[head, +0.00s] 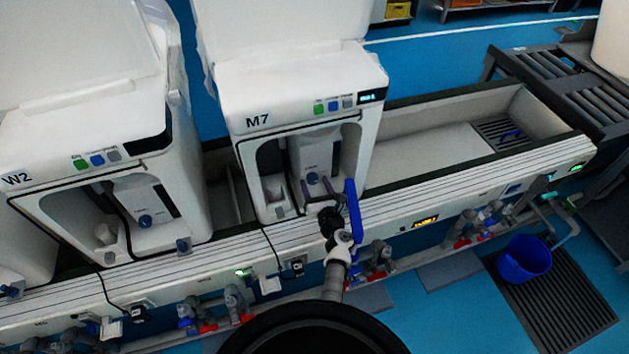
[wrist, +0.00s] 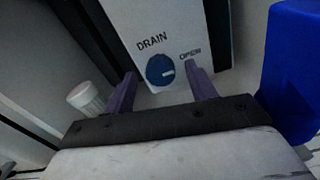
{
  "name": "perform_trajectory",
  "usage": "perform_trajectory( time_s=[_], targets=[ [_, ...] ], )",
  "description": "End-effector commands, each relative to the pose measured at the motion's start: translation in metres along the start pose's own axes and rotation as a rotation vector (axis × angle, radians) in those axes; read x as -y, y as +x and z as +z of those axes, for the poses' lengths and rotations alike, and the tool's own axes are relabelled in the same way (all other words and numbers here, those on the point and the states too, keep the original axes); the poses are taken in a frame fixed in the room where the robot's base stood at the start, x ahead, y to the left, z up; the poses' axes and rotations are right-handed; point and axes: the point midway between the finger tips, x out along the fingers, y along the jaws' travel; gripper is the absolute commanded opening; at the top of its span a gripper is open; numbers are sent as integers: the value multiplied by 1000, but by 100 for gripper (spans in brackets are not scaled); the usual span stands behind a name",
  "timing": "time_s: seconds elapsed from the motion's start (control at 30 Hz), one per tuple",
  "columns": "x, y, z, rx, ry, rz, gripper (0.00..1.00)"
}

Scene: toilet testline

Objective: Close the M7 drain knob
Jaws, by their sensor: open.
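The M7 machine (head: 258,104) stands at the middle in the head view, with a recess in its front. The blue drain knob (wrist: 160,70) is on a white panel in that recess, between the printed words DRAIN and OPEN. Its white mark points right, towards OPEN. The knob also shows small in the head view (head: 312,177). My gripper (head: 318,188) is open in front of the panel. In the wrist view, its two purple fingers stand on either side of the knob, with visible gaps. I cannot tell how far the tips are from the panel.
A tall blue piece (wrist: 292,70) is close to the right of my gripper; it also shows in the head view (head: 353,208). A white cap (wrist: 86,97) is to the left. The W2 machine (head: 75,150) stands left. A blue bucket (head: 524,259) is on the floor at right.

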Motion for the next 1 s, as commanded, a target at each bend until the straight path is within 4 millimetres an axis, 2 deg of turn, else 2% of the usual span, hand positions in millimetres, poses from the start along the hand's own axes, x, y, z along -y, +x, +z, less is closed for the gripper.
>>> perform_trajectory(
  time_s=[0.17, 0.47, 0.8, 1.0],
  targets=[
    [0, 13, 0, 0, 0, 0, 56],
    [0, 14, 0, 0, 0, 0, 55],
    [0, 14, 0, 0, 0, 0, 11],
    [0, 14, -1, 0, -14, 0, 11]
  ],
)
